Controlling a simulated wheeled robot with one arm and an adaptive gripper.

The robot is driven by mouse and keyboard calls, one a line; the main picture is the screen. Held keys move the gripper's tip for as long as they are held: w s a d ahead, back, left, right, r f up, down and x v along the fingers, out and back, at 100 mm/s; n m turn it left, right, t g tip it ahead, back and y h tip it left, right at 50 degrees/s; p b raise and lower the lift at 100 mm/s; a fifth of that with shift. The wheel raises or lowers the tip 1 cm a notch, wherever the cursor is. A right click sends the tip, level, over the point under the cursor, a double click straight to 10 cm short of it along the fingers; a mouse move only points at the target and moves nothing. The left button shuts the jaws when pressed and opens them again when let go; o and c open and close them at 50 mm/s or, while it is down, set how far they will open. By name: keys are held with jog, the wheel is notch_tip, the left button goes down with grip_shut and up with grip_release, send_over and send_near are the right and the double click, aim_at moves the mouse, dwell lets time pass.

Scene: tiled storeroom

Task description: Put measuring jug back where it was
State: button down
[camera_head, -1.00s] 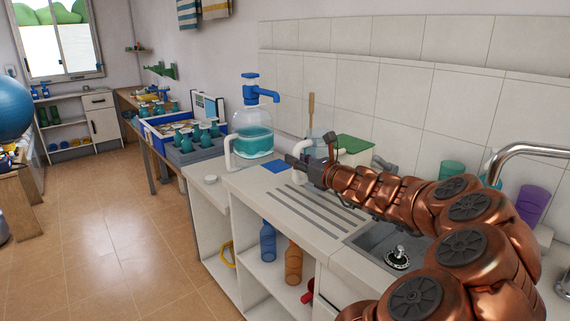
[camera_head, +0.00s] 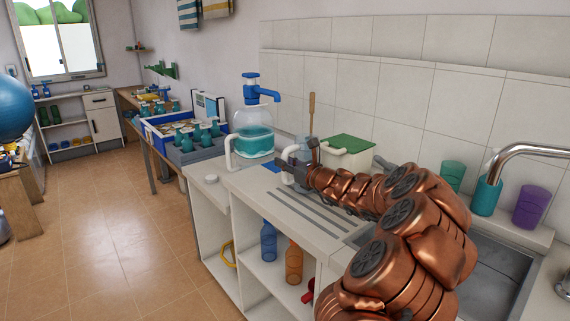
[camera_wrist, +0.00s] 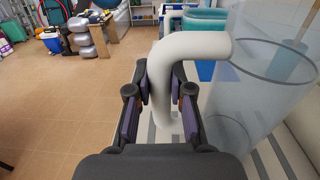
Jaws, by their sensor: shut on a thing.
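The measuring jug is a clear, see-through vessel with a thick white handle. In the wrist view its clear body (camera_wrist: 268,95) fills the right side, and its handle (camera_wrist: 195,48) passes between my fingers. My gripper (camera_wrist: 160,88) is shut on the handle. In the head view my gripper (camera_head: 290,173) is over the far end of the ridged drainboard, and the jug (camera_head: 302,149) is mostly hidden behind it. I cannot tell whether the jug's base touches the counter. A blue mat (camera_head: 268,167) shows partly behind my gripper.
A water dispenser (camera_head: 253,139) with a blue pump stands left of the mat. A white container (camera_head: 347,158) with a green lid is by the wall. Cups (camera_head: 530,207) stand near the tap (camera_head: 520,150). The drainboard (camera_head: 290,212) is clear in front.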

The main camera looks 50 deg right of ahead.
jog(key=shift+f, duration=0.1)
jog(key=c, duration=1)
grip_release()
jog(key=shift+c, duration=0.2)
jog(key=shift+s, duration=0.2)
jog(key=s, duration=1.1)
jog(key=shift+s+a, duration=0.35)
jog(key=shift+a, duration=0.05)
jog(key=shift+a, duration=0.1)
